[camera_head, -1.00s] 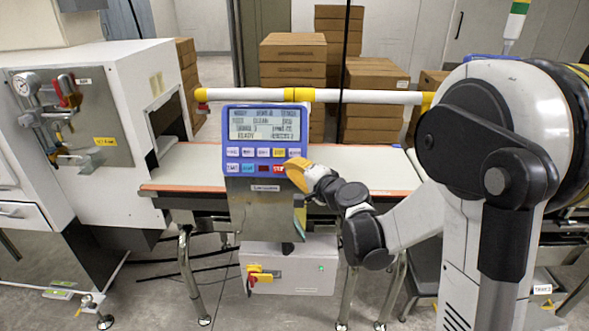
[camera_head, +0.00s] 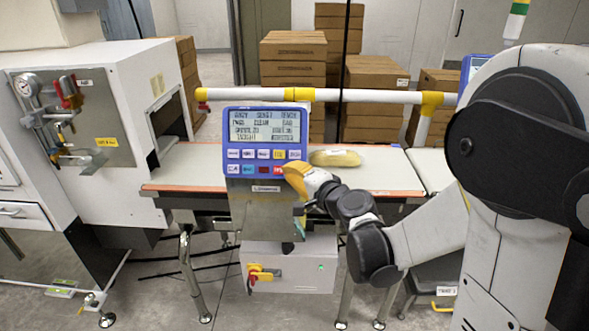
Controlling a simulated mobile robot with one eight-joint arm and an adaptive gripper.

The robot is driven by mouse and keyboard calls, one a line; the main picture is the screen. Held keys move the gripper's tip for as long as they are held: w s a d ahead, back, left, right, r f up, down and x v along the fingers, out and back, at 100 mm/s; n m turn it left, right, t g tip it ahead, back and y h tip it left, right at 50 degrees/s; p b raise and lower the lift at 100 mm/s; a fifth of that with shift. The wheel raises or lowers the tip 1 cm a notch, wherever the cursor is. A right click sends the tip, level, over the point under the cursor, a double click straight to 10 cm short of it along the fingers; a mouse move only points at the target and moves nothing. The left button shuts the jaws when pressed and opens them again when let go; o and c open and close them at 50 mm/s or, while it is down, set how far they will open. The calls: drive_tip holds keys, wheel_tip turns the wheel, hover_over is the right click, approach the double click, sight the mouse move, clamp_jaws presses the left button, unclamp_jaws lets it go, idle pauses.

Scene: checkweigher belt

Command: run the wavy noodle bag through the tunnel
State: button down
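A pale yellow bag (camera_head: 336,158) lies flat on the conveyor belt (camera_head: 390,170), just right of the blue control panel. Its waves are too small to make out, and its left end is close to the panel's edge. The tunnel opening (camera_head: 168,115) is in the side of the white machine at the left end of the belt. My gripper (camera_head: 292,176), with yellow fingers, is at the lower right of the control panel (camera_head: 264,140), by the red button. Whether it touches the button, and whether its fingers are open, cannot be seen.
A white rail with yellow fittings (camera_head: 320,95) runs above the far side of the belt. Stacked brown cartons (camera_head: 292,65) stand behind it. A lower box with a red and yellow switch (camera_head: 262,274) sits under the belt. The belt left of the panel is clear.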

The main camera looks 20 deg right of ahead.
drive_tip(key=s+r, duration=0.1)
drive_tip(key=s+a+p, duration=0.1)
drive_tip(key=s, duration=0.1)
drive_tip(key=s+r+p, duration=0.1)
drive_tip(key=s, duration=0.1)
drive_tip(key=shift+a+r, duration=0.35)
idle(1.0)
drive_tip(key=s+a+f+n+g, duration=0.25)
drive_tip(key=s+n+g, duration=0.35)
drive_tip(key=s, duration=0.5)
drive_tip(key=s+d+f+n+g+h+b, duration=0.1)
drive_tip(key=s+d+n+h, duration=0.3)
drive_tip(key=s, duration=0.8)
drive_tip(key=shift+s+d+f+n+g+h, duration=0.3)
drive_tip(key=shift+d+f+n+g, duration=0.15)
drive_tip(key=shift+d+n+g, duration=0.35)
